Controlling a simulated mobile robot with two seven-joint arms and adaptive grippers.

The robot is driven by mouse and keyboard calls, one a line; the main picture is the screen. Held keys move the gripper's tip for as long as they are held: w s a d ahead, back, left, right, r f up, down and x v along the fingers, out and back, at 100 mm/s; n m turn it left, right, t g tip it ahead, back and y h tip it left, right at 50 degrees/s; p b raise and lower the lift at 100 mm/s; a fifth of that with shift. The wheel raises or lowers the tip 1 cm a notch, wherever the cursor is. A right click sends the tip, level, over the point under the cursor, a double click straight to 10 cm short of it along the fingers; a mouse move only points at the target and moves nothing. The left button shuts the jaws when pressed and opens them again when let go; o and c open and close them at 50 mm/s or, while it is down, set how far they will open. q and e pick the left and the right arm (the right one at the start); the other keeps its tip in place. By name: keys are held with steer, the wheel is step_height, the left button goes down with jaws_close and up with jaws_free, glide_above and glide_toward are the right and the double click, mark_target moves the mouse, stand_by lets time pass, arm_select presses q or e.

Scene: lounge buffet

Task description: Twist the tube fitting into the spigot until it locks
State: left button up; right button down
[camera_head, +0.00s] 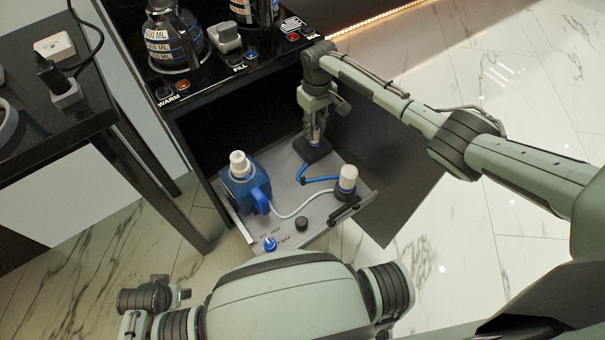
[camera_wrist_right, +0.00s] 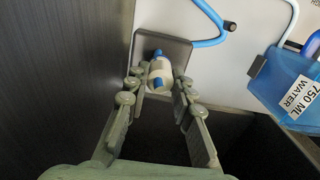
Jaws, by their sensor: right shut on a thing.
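My right gripper (camera_head: 316,136) points down over a dark square block (camera_head: 312,152) at the back right of the grey drawer tray. In the right wrist view its two fingertips (camera_wrist_right: 160,85) close on both sides of a cream fitting (camera_wrist_right: 159,73) with blue ends. The fitting sits over the dark block (camera_wrist_right: 180,52), which I take to be the spigot's base; whether the fitting is seated or locked I cannot tell. A blue tube (camera_head: 320,179) runs beside the block and also shows in the right wrist view (camera_wrist_right: 207,42).
The open drawer tray (camera_head: 327,212) holds a blue water tank (camera_head: 248,186), a white-topped cylinder (camera_head: 347,178), a grey hose and knobs. The coffee machine (camera_head: 235,55) with jugs overhangs it at the back. A dark cabinet wall (camera_wrist_right: 65,70) stands close left of my right gripper.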

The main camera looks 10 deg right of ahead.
mark_target(315, 129)
steer(key=shift+f, duration=0.55)
steer(key=c, duration=1.2)
jaws_free()
steer(key=c, duration=0.3)
steer(key=shift+r, duration=0.1)
steer(key=shift+r+p, duration=0.6)
steer(key=shift+r, duration=2.85)
